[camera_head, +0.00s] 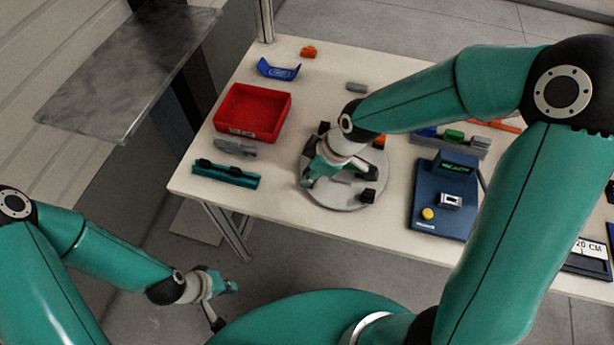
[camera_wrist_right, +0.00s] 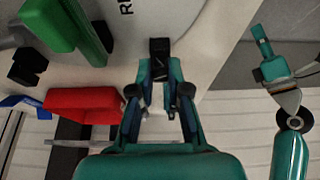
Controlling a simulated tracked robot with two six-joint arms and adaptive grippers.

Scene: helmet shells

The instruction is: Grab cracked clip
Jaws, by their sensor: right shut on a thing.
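My right gripper (camera_head: 310,180) reaches down over the round grey plate (camera_head: 345,203) on the table. In the right wrist view the fingers (camera_wrist_right: 160,68) close on a small black block (camera_wrist_right: 160,47) at the plate's rim. I cannot tell whether this block is the cracked clip; no crack shows. Other black blocks stand on the plate, one at its front right (camera_head: 368,196). My left gripper (camera_head: 222,302) is open and empty, low in front of the table, clear of everything.
A red bin (camera_head: 238,133) stands left of the plate, with a grey part (camera_head: 235,148) and a teal fixture (camera_head: 226,175) in front of it. A blue bracket (camera_head: 278,70) lies behind. A blue device with a lit display (camera_head: 440,215) stands at right.

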